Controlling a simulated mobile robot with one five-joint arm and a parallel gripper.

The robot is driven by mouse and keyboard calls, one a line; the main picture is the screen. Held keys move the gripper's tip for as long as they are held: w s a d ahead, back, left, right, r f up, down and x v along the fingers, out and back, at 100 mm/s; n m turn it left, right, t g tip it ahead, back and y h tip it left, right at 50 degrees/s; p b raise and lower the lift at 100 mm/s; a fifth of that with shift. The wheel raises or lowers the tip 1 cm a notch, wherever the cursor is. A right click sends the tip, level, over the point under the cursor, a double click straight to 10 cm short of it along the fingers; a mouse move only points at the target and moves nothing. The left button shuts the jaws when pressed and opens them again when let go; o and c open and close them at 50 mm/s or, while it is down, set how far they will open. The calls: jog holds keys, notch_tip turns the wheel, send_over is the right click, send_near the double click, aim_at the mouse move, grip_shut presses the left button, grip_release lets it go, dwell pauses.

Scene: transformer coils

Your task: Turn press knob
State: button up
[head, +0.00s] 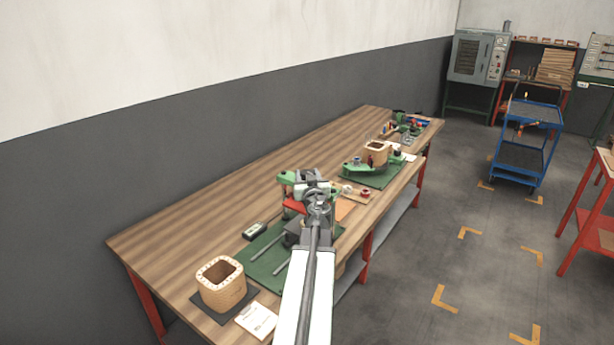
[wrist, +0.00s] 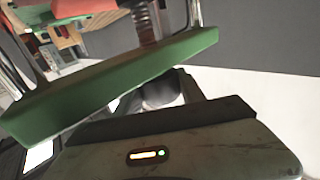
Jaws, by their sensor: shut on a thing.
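The press has a green top (head: 288,178) and a red part (head: 293,206); it stands on the near half of the long bench, partly hidden behind my arm. In the wrist view its green crossbeam (wrist: 120,82) runs slanted across the picture, just beyond my gripper. My gripper (head: 313,188) is at the right side of the press top. In the wrist view my gripper (wrist: 165,98) is shut on a grey rounded piece, the press knob (wrist: 160,92), close to the crossbeam. Most of the knob is hidden by the dark fingers, so its turn angle cannot be told.
The bench (head: 185,235) also holds a tan coil block (head: 221,284) on a dark mat, a white paper (head: 257,319), a small black device (head: 254,231) and a green fixture (head: 355,166) farther back. A blue cart (head: 525,140) stands on the open floor at right.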

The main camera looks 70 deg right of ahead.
jog(key=n+t+y, duration=0.2)
jog(key=shift+d+t, duration=0.1)
jog(key=shift+t, duration=0.3)
jog(key=shift+n+t+y, duration=1.1)
jog(key=o, duration=1.4)
jog(key=shift+w, duration=0.1)
jog(key=shift+c, duration=0.2)
jog(key=v, duration=0.8)
